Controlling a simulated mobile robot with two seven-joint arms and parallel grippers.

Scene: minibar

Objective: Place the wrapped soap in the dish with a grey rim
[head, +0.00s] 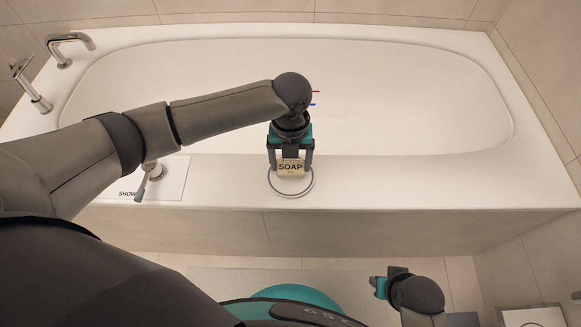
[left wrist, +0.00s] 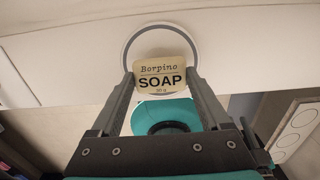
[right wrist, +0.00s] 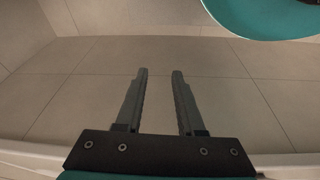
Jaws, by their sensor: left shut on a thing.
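The wrapped soap (head: 290,167) is a pale block labelled SOAP. My left gripper (head: 290,165) is shut on it, one finger on each side; the soap also shows between the fingers in the left wrist view (left wrist: 161,77). The dish with a grey rim (head: 272,190) is a white round on the tub's front ledge, and its rim shows behind the soap in the left wrist view (left wrist: 128,50). The soap is over the dish; whether it touches it I cannot tell. My right gripper (right wrist: 160,75) is open and empty, low over the tiled floor.
The white bathtub (head: 420,110) lies behind the ledge. A hand shower (head: 150,177) and a white card (head: 172,180) marked SHOW… are left of the dish. The ledge (head: 420,180) right of the dish is clear. A tap (head: 70,45) stands at the far left.

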